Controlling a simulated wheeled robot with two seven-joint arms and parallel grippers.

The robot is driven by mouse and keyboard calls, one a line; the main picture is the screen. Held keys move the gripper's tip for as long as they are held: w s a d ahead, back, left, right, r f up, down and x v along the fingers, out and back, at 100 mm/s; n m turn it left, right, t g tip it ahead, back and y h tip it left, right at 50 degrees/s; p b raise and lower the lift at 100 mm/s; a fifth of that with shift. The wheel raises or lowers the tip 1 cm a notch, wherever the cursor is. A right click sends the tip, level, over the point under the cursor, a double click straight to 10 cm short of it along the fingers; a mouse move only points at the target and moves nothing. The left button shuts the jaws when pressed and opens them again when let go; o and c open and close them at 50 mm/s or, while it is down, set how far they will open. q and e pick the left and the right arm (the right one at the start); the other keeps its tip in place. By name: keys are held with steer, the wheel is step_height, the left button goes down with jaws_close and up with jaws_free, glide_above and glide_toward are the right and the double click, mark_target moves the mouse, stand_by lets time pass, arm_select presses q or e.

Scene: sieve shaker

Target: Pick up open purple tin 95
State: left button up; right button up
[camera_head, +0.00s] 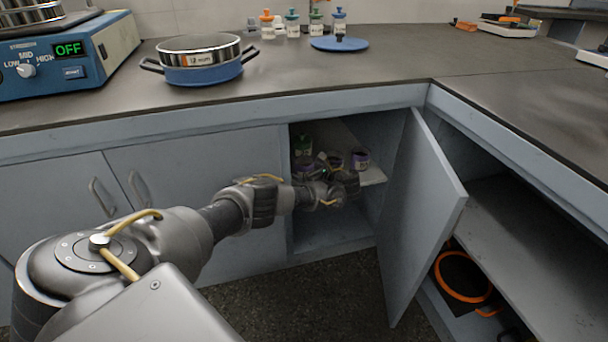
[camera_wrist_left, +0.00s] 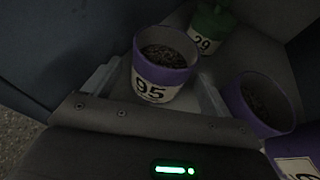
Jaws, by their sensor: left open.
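The open purple tin 95 (camera_wrist_left: 150,88) stands upright in the left wrist view, with dark grainy contents and a pale number label. My left gripper (camera_head: 345,185) reaches into the open cabinet in the head view. Its jaws are open, and in the wrist view the grey fingers lie on either side of tin 95. I cannot tell whether they touch it. In the head view the gripper partly hides the tins, and I cannot tell which one is 95. My right gripper is not in view.
A second open purple tin (camera_wrist_left: 262,105) stands to the right, and a green container 29 (camera_wrist_left: 209,30) stands behind. The open cabinet door (camera_head: 425,215) is right of my arm. A blue-based pan (camera_head: 202,72) sits on the counter above.

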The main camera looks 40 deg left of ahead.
arm_select(q)
steer(key=x, duration=0.1)
steer(key=b+x, duration=0.1)
steer(key=shift+a+f, duration=0.2)
steer(key=shift+f, duration=0.15)
steer(key=shift+w+a+r, duration=0.1)
steer(key=shift+a+r, duration=0.05)
steer(key=shift+a, duration=0.05)
steer(key=shift+c, duration=0.4)
steer(key=c, duration=1)
steer(key=shift+c, duration=0.2)
